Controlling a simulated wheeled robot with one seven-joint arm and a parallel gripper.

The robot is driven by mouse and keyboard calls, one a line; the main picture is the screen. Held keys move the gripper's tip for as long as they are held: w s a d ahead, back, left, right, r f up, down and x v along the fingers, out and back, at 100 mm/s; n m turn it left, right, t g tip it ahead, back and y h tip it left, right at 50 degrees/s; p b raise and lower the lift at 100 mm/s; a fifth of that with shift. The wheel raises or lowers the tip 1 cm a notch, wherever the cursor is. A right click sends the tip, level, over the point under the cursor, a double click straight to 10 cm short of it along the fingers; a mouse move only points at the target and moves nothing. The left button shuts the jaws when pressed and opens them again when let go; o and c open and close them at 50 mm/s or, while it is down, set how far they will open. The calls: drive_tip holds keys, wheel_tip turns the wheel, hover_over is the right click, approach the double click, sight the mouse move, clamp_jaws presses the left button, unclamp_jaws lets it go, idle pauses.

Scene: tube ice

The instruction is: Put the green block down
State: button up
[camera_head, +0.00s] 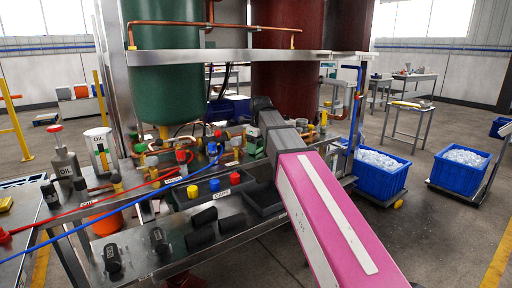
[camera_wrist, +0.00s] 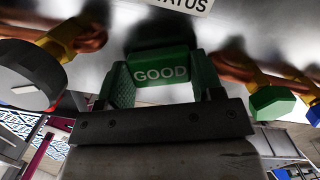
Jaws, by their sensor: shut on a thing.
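The green block (camera_wrist: 160,70), with the white word GOOD on its face, sits between the green mesh-like fingers of my gripper (camera_wrist: 163,78) in the wrist view. The gripper is shut on it. Above it in that view is a grey metal surface with a white label (camera_wrist: 185,4) ending in "TUS". In the head view my pink arm reaches over the bench to the machine, and its wrist hides most of the gripper and block. A patch of green shows beside the wrist, too small to tell apart.
Copper pipes and valves crowd the gripper. Red and blue hoses cross the left side. Blue ice crates (camera_head: 381,183) stand on the floor at right.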

sight(259, 148)
drive_tip(key=o, duration=0.6)
drive_tip(key=shift+f, duration=0.1)
drive_tip(key=r, duration=0.8)
drive_tip(key=d+r, duration=0.1)
drive_tip(key=r, duration=0.3)
drive_tip(key=shift+s+d+r, duration=0.1)
drive_tip(key=shift+s+r, duration=0.05)
drive_tip(key=shift+s, duration=0.25)
